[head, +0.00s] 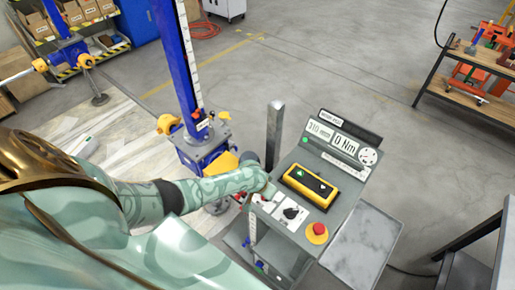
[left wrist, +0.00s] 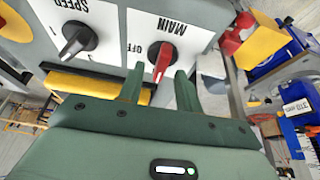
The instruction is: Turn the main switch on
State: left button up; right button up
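The main switch (left wrist: 161,62) is a red knob with a long handle on a white plate marked MAIN and OFF, in the left wrist view. Its handle points down towards my gripper in that picture. My left gripper (left wrist: 158,72) is open, with one green finger on each side of the handle; small gaps show, and I cannot tell whether either finger touches it. In the head view my left gripper (head: 266,190) is at the left edge of the control console (head: 343,190) and hides most of the switch. My right gripper is not in view.
A black SPEED knob (left wrist: 78,40) sits beside the main switch. A grey post (head: 274,130) and a blue screw jack (head: 178,60) stand behind.

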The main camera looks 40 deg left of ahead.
pick_arm(q)
jog(key=v, duration=1.4)
jog(key=shift+s+r, duration=0.25)
jog(key=shift+r, duration=0.05)
